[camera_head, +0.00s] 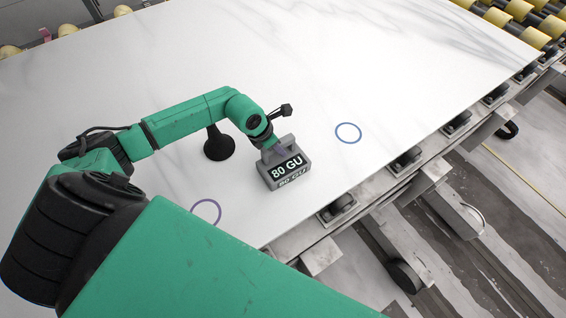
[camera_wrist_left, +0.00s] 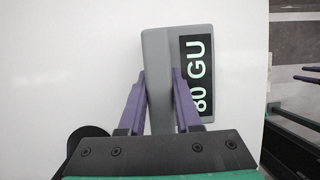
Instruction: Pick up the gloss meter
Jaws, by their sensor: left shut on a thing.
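The gloss meter (camera_head: 285,171) is a grey box with a black display reading "80 GU". Whether the meter touches the slab is hard to tell. My right gripper is not in view.
The white slab (camera_head: 300,50) lies on a roller conveyor (camera_head: 458,122). A black cone-shaped object (camera_head: 218,146) stands left of the meter, under my left arm. The slab's right edge is close to the meter.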

